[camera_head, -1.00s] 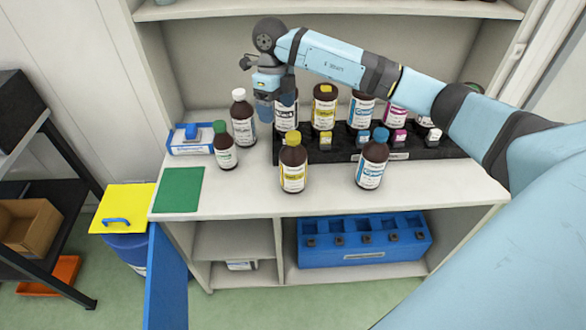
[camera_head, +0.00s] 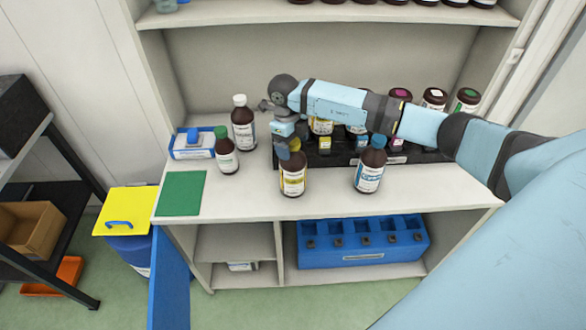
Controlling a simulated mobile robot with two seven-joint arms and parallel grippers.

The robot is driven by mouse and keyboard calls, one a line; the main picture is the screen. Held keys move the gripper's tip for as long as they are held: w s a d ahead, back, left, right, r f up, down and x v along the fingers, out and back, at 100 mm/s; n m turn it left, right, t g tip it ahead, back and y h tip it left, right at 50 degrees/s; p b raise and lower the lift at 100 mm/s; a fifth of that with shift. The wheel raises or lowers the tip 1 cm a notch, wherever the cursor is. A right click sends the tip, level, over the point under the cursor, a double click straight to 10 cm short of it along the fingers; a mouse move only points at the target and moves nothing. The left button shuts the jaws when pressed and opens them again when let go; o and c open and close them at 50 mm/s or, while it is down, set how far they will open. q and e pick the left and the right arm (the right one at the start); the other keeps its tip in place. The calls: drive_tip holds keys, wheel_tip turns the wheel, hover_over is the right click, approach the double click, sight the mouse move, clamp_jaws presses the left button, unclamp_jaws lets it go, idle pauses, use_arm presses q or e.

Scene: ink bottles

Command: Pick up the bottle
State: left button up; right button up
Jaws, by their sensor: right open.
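Brown bottles with white labels stand on the shelf counter. The yellow-capped bottle (camera_head: 292,178) stands upright at the front, with its cap partly hidden by my right gripper (camera_head: 285,150). That gripper points down right at this bottle's top and is open; I cannot tell whether it touches the cap. A blue-capped bottle (camera_head: 369,170) stands to the right. A green-capped bottle (camera_head: 226,154) and a taller white-capped bottle (camera_head: 243,125) stand to the left. My left gripper is not in view.
A black rack (camera_head: 430,157) with more bottles stands behind, partly hidden by my right arm. A green mat (camera_head: 181,194) and a blue-and-white tray (camera_head: 180,153) lie at the left. A blue crate (camera_head: 345,256) sits below. The front counter strip is clear.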

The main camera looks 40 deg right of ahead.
drive_tip(key=shift+f, duration=0.75)
drive_tip(key=shift+s, duration=0.15)
clamp_jaws()
